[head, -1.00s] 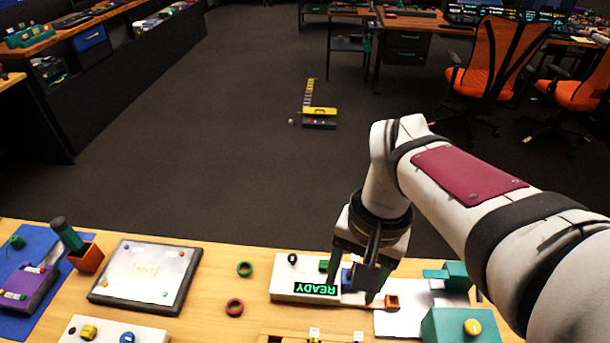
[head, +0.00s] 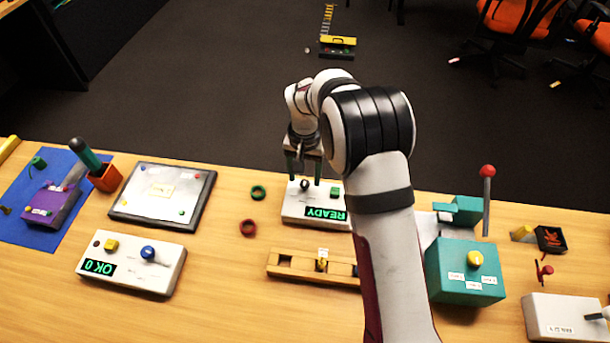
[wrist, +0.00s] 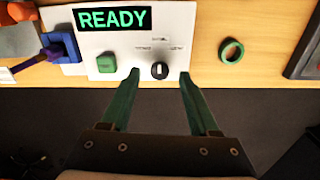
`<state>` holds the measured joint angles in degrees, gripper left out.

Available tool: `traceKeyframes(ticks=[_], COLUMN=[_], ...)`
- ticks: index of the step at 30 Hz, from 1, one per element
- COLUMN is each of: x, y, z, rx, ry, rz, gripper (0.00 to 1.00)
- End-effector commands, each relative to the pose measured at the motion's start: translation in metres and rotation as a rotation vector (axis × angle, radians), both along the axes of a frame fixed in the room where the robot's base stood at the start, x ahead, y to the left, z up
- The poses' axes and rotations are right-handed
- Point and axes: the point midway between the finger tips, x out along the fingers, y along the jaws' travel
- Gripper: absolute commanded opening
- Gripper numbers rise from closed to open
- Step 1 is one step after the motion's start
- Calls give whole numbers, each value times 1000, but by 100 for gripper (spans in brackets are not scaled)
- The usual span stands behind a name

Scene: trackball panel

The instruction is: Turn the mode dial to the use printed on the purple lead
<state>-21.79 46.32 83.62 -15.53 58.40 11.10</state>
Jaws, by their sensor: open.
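The white panel (head: 290,213) has a lit READY display (head: 325,214) and a green button (wrist: 107,63). The black mode dial (wrist: 159,70) stands on it, with small printed labels around it too small to read. It also shows in the head view (head: 305,184). My gripper (wrist: 160,75) is open, its two green fingers on either side of the dial with gaps; I cannot tell how low they reach. A purple lead (wrist: 33,60) runs to a blue socket (wrist: 66,45) at the panel's left in the wrist view. Its print is not legible, and my arm hides it in the head view.
Green (head: 258,192) and red (head: 248,228) rings lie left of the panel. A wooden rail (head: 290,267) lies in front. A teal box (head: 465,270) with a yellow knob stands right of my arm, and a white OK 0 box (head: 130,262) front left. Bare tabletop lies between.

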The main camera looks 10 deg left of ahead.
Motion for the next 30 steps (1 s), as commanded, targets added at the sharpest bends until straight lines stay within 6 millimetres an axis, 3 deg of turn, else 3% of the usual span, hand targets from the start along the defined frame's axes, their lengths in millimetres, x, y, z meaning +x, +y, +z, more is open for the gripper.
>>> traceKeyframes(ticks=[4,12,22,30], x=[0,0,0,0], y=[0,0,0,0], z=[-12,-14,-13,-13], rx=[0,0,0,1], ry=[1,0,0,0], rz=[0,0,0,-4], gripper=[61,61,2,0])
